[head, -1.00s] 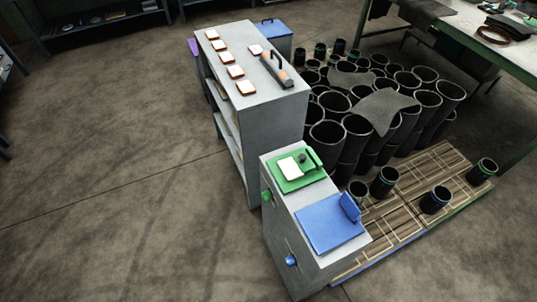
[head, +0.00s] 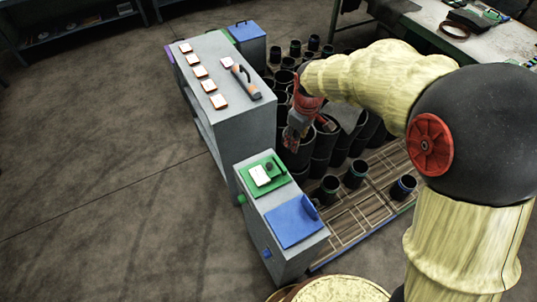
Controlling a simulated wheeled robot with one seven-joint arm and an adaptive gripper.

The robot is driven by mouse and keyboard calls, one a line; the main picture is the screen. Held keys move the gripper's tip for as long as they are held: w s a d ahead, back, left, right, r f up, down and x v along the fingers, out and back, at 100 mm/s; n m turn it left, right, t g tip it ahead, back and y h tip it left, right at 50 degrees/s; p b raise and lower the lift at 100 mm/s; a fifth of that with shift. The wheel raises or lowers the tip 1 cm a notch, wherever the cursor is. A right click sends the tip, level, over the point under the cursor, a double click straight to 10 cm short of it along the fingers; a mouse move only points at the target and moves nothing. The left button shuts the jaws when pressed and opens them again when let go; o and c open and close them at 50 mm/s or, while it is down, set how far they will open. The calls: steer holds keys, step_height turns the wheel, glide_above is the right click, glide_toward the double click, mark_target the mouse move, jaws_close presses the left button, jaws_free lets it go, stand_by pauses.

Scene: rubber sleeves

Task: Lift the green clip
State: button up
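A green board (head: 247,186) lies on top of the low grey cabinet. A white card (head: 260,176) and a small dark knob (head: 269,167) sit on it. A small upright green piece, which looks like the green clip (head: 281,166), stands at the board's right edge. My gripper (head: 292,142) hangs from my arm above the black sleeves, behind and to the right of the green board in the picture, apart from the clip. Its fingers are small and dark against the sleeves, so their opening is unclear.
A blue board (head: 294,222) with an upright blue clip (head: 310,207) lies in front of the green one. The taller grey cabinet (head: 240,113) holds several cards and an orange-handled tool (head: 245,82). Black sleeves (head: 328,140) crowd behind; some stand on the wooden pallet (head: 345,215).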

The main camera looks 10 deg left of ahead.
mark_target(269, 165)
steer(key=a+f+n+p, duration=0.1)
steer(key=a+f, duration=0.2)
steer(key=w+a+f+n+g+p, duration=0.1)
steer(key=a+f+n+p, duration=0.1)
steer(key=a+f, duration=0.1)
steer(key=w+a+f+n+p, duration=0.1)
steer(key=a+f+p, duration=0.1)
steer(key=f, duration=0.3)
steer(key=shift+a+n+g+h, duration=0.3)
steer(key=shift+a, duration=0.3)
steer(key=shift+a+f, duration=0.1)
steer(key=shift+f, duration=0.55)
step_height(269, 165, down, 7)
steer(key=shift+r+p, duration=0.1)
steer(key=shift+p, duration=0.45)
steer(key=shift+c, duration=1.1)
steer(key=c, duration=0.7)
jaws_close()
